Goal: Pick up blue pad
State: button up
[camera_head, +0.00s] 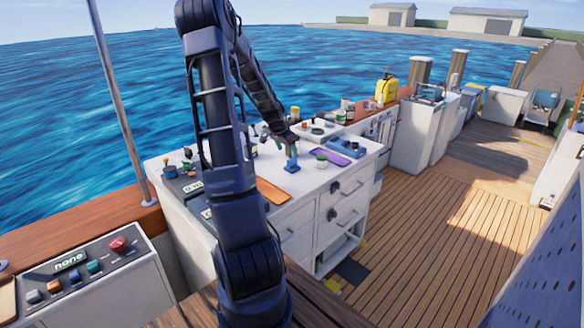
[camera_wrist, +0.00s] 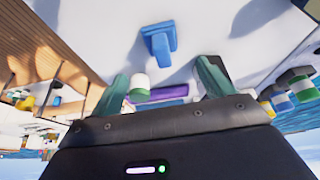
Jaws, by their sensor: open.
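A blue piece (camera_head: 291,166) with a flat base and a raised part, which looks like the blue pad, stands on the white counter top (camera_head: 285,184). In the wrist view the blue pad (camera_wrist: 159,41) lies on the white surface, beyond the fingertips and roughly centred between them. My gripper (camera_head: 287,147) is just above and behind the blue pad in the head view. In the wrist view my gripper (camera_wrist: 165,80) has its two teal fingers wide apart, with nothing held. The pad is apart from both fingers.
A green-and-white jar (camera_head: 321,161) and a purple tray (camera_head: 328,155) are right of the pad. A blue tray (camera_head: 345,148) lies farther right. An orange board (camera_head: 272,191) lies at the counter's front. Bottles and jars crowd the back; bare counter surrounds the pad.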

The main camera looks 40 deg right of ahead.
aim_at(292, 159)
jog(key=x, duration=0.5)
jog(key=shift+w+d+x, duration=0.1)
jog(key=shift+d+x, duration=0.05)
jog(key=shift+x, duration=1.1)
jog(key=shift+w+d+x, duration=0.1)
jog(key=shift+d+x, duration=0.05)
jog(key=shift+x, duration=1.15)
jog(key=shift+r, duration=0.15)
jog(key=c, duration=1.1)
